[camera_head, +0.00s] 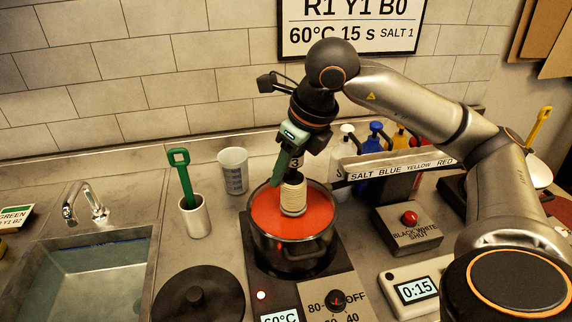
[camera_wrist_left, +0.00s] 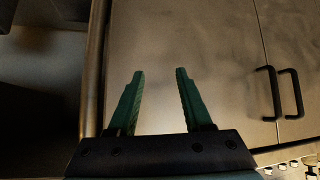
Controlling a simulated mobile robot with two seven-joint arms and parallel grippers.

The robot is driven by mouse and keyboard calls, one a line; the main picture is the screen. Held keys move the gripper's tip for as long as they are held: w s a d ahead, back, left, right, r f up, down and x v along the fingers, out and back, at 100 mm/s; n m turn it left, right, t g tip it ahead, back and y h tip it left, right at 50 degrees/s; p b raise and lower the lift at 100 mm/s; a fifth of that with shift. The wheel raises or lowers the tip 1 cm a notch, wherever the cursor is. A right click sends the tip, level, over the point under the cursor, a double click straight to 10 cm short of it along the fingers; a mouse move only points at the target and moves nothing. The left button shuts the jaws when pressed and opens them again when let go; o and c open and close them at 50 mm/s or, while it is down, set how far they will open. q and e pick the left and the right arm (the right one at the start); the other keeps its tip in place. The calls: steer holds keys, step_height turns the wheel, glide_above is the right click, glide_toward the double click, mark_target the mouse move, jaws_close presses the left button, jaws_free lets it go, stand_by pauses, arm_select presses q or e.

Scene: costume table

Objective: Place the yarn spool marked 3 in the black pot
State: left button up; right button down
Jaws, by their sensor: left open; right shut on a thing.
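The cream yarn spool (camera_head: 293,196), with a tag reading 3 at its top, is upright over the black pot (camera_head: 282,259). Its lower end is inside the rim, at or in the red liquid (camera_head: 265,212); I cannot tell how deep. My right gripper (camera_head: 290,168) reaches down from above and is shut on the top of the spool. The pot stands on a hot plate. My left gripper (camera_wrist_left: 160,74) is open and empty in the left wrist view, in front of grey cabinet doors; the head view does not show it.
A black lid (camera_head: 199,298) lies left of the hot plate. A white cup with a green-handled tool (camera_head: 194,215) and a clear beaker (camera_head: 233,172) stand behind. A sink (camera_head: 85,285) is at left. A timer (camera_head: 415,290), a red-button box (camera_head: 408,235) and several bottles stand at right.

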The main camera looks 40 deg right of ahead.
mark_target(286, 206)
step_height(286, 206, down, 7)
steer(key=b, duration=0.6)
steer(key=shift+f, duration=0.15)
steer(key=shift+f+b, duration=0.3)
steer(key=shift+f, duration=0.15)
steer(key=shift+f+b, duration=0.55)
steer(key=shift+b, duration=0.15)
steer(key=shift+c, duration=1.9)
jaws_free()
steer(key=shift+o, duration=0.4)
